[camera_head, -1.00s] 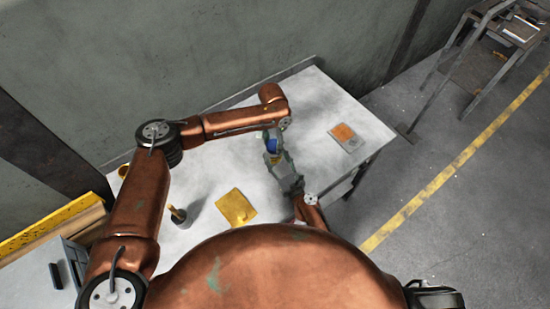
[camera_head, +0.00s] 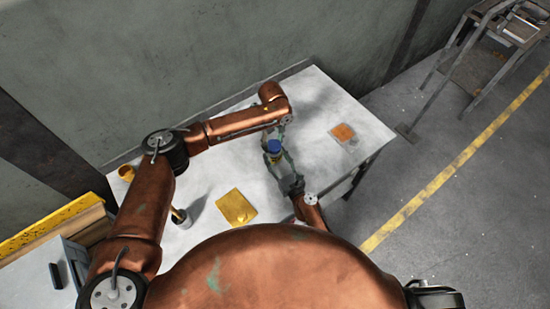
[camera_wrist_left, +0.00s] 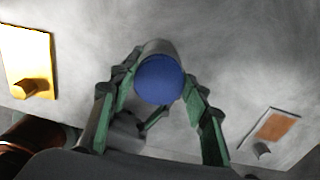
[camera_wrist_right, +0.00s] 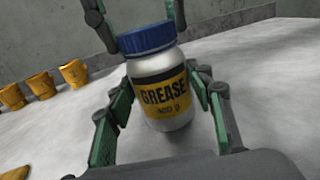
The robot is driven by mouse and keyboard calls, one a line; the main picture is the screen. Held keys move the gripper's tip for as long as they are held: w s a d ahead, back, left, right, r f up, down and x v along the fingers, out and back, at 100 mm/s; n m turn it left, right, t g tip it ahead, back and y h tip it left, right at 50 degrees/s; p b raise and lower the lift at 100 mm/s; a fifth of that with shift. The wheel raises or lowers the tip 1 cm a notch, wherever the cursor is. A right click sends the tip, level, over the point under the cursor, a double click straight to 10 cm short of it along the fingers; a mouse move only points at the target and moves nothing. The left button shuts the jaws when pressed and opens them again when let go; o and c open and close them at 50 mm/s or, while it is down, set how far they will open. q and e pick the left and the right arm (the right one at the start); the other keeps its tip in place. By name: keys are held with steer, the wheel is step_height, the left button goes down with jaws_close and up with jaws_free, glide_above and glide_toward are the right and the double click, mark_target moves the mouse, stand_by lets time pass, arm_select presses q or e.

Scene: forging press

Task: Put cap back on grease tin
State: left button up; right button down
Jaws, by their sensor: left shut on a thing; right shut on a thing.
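The grease tin (camera_wrist_right: 165,97) is a white jar with a yellow and black label, upright in the right wrist view. The blue cap (camera_wrist_right: 146,37) sits level over its mouth with no clear gap; whether it is fully seated I cannot tell. My right gripper (camera_wrist_right: 168,100) is shut on the tin's body from the sides. My left gripper (camera_wrist_left: 159,95) is shut on the cap from above, its fingers showing at both sides of the cap. In the head view the cap (camera_head: 274,146) shows small between the two grippers, above the table, with much of the tin hidden.
The grey table (camera_head: 320,100) is mostly clear around the grippers. A yellow plate (camera_head: 236,207) lies at front left, a dark pot with a handle (camera_head: 181,217) beside it. A tray with an orange patch (camera_head: 343,133) lies at right. Yellow cups (camera_wrist_right: 40,85) stand in a row.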

arm_select(q)
steer(key=o, duration=1.4)
arm_select(e)
steer(key=shift+s+d+f, duration=0.15)
steer(key=shift+f, duration=0.25)
arm_select(q)
step_height(320, 180, up, 12)
arm_select(e)
steer(key=c, duration=1.4)
jaws_free()
steer(key=o, duration=0.5)
steer(key=shift+r, duration=0.25)
